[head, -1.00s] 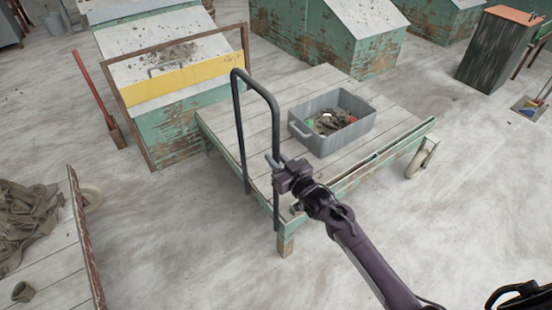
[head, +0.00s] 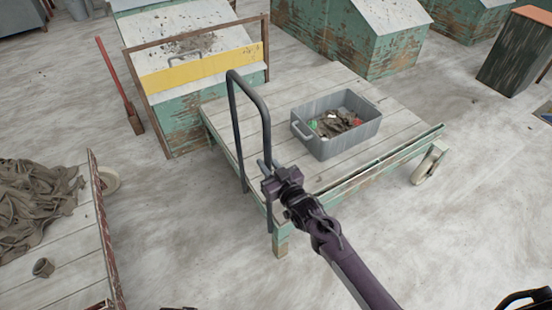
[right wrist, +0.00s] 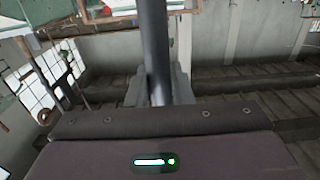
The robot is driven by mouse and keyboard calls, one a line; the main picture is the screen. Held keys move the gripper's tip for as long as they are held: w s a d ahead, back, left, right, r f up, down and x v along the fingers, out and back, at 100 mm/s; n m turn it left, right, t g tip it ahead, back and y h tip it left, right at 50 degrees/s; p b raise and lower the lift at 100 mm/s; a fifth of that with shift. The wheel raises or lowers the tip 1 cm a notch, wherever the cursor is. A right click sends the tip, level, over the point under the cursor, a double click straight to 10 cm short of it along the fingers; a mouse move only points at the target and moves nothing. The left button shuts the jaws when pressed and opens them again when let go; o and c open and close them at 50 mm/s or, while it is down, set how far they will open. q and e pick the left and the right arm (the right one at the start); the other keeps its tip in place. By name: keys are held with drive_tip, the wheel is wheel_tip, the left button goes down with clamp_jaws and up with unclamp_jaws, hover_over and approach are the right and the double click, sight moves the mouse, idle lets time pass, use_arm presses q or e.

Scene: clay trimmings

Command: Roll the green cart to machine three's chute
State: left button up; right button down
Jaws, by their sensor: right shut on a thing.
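The green cart (head: 385,168) has a worn green frame, a deck of pale planks and a dark push handle (head: 238,125) at its left end. My right gripper (head: 268,172) is shut on the upright of that handle nearer to me. In the right wrist view the dark handle bar (right wrist: 155,50) runs down between the fingers. A grey bin (head: 345,140) with clay scraps and a few coloured bits sits on the deck. My left gripper is not in view. No number that would tell machine three shows.
A green machine with a sloped white lid and yellow band (head: 200,68) stands close behind the cart. A red-handled tool (head: 115,80) leans left of it. A second cart (head: 70,285) with grey cloth or clay is at lower left. Floor is clear at right.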

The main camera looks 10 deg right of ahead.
drive_tip(key=shift+a, duration=0.2)
drive_tip(key=s+a, duration=0.2)
drive_tip(key=a, duration=0.5)
drive_tip(key=shift+s+a+p, duration=0.2)
drive_tip(key=shift+s+p, duration=0.2)
drive_tip(key=shift+a, duration=0.1)
drive_tip(key=s+a, duration=0.2)
drive_tip(key=a, duration=0.5)
drive_tip(key=shift+s+a, duration=0.3)
drive_tip(key=shift+s, duration=0.1)
drive_tip(key=shift+f, duration=0.1)
